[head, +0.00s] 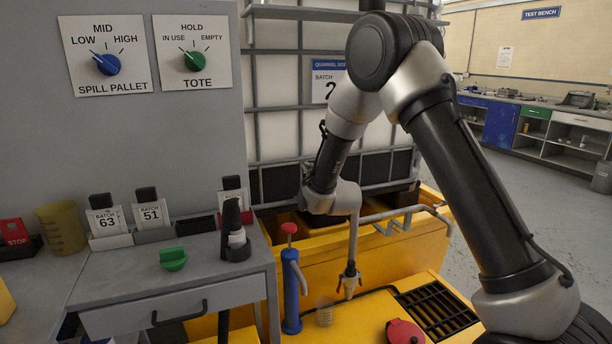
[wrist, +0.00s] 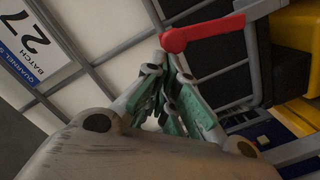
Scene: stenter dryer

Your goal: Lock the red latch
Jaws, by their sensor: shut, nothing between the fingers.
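A red lever with a rounded knob end (wrist: 205,33), which looks like the red latch, shows in the wrist view. It crosses the top middle, with its knob at the left and its bar running right to a grey upright. My gripper (wrist: 163,66) is shut and empty, its teal-padded fingers pointing up at the knob. The fingertips appear just below the knob; I cannot tell whether they touch it. In the head view I cannot make out the latch or my fingers; my arm covers part of the caged tote (head: 275,90).
Open floor (head: 520,215) lies right.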

